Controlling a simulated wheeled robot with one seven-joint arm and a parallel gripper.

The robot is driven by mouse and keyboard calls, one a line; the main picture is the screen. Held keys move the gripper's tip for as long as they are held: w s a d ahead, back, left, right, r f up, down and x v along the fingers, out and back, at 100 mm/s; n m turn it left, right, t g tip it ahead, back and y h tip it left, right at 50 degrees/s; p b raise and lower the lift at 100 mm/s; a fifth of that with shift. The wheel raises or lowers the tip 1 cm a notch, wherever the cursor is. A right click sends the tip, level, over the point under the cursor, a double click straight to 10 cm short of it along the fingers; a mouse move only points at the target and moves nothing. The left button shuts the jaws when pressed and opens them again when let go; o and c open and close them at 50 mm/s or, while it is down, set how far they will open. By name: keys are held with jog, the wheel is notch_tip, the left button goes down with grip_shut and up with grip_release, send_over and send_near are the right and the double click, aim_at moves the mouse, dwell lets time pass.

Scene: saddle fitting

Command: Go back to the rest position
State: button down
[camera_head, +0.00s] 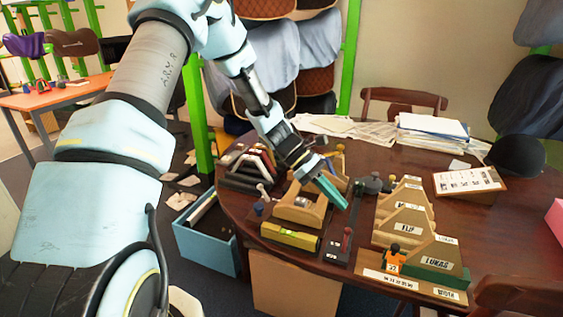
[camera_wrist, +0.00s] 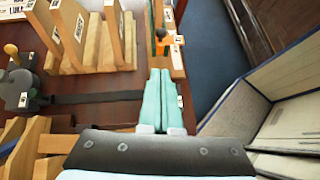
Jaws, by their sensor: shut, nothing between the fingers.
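My gripper (camera_head: 333,193) has teal fingers, which are shut together with nothing between them. In the head view it hangs over the dark round table (camera_head: 490,240), above the wooden fitting pieces. My arm reaches in from the upper left of the head view, bent downward to the table. No rest position is marked in either view.
Labelled wooden stands (camera_head: 405,222) stand right of my gripper. A yellow level (camera_head: 290,237) and a wooden block (camera_head: 297,208) lie close below and left. Papers (camera_head: 430,130) and a dark cap (camera_head: 517,155) lie farther back. A blue box (camera_head: 205,243) stands on the floor at left.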

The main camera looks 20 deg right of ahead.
jog(key=a+r+m+t+y, duration=0.2)
jog(key=a+r+m+t, duration=0.1)
jog(key=a, duration=0.9)
jog(key=w+a+r+m+t+y, duration=0.1)
jog(key=a+r+m+t+y, duration=0.1)
jog(key=a, duration=1.1)
jog(key=a+r+m+t+y, duration=0.2)
jog(key=a+r+m+t, duration=0.2)
jog(key=a, duration=0.8)
jog(key=shift+w+a+m+y, duration=0.25)
jog(key=shift+w+m+y, duration=0.05)
jog(key=shift+y, duration=0.1)
jog(key=shift+d, duration=0.15)
